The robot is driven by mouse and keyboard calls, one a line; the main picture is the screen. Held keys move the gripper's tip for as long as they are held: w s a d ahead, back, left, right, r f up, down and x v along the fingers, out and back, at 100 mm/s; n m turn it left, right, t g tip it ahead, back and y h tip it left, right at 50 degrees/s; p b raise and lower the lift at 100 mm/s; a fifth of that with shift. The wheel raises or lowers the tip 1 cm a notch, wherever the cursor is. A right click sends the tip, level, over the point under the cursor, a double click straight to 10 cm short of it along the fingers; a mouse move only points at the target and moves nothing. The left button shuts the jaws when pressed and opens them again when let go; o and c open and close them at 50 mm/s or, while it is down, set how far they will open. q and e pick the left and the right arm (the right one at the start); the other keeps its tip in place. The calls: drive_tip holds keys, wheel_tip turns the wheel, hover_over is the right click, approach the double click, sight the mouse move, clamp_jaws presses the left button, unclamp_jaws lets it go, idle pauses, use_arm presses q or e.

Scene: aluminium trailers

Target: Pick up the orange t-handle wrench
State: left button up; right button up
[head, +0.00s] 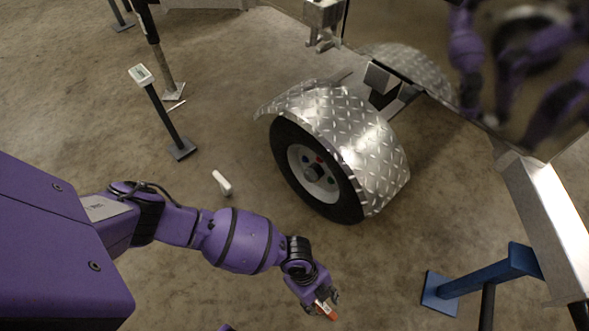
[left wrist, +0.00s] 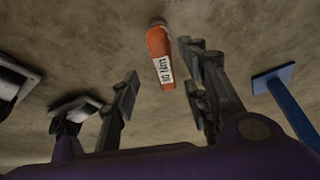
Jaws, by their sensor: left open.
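The orange t-handle wrench (left wrist: 158,46) shows in the left wrist view as an orange bar with a white printed label, above a brown floor. Its top end is greyish. In the head view only a small orange part (head: 332,316) shows, at the tip of my left gripper (head: 326,304). In the left wrist view my left gripper (left wrist: 160,80) is open, one finger on each side of the wrench's lower end, with gaps on both sides. I cannot tell how far in depth the wrench is from the fingers. My right gripper is not in view.
A trailer wheel (head: 312,172) under a diamond-plate fender (head: 345,125) stands beyond my left arm. A blue stand (head: 485,275) is at the lower right. A dark post with a label (head: 163,112) and a small white object (head: 222,183) are on the left. Floor around the gripper is clear.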

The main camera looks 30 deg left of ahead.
sight(324, 305)
use_arm(q)
drive_tip(key=b+x, duration=0.1)
drive_tip(key=x, duration=0.1)
drive_tip(key=b+x, duration=0.1)
drive_tip(key=x, duration=0.1)
drive_tip(key=shift+w+d+r, duration=0.1)
drive_tip(key=shift+w+d, duration=0.1)
drive_tip(key=shift+w, duration=0.1)
drive_tip(key=shift+d+f, duration=0.1)
drive_tip(key=shift+f, duration=0.25)
drive_tip(key=shift+c, duration=0.5)
drive_tip(key=c, duration=0.9)
clamp_jaws()
drive_tip(key=shift+r, duration=0.1)
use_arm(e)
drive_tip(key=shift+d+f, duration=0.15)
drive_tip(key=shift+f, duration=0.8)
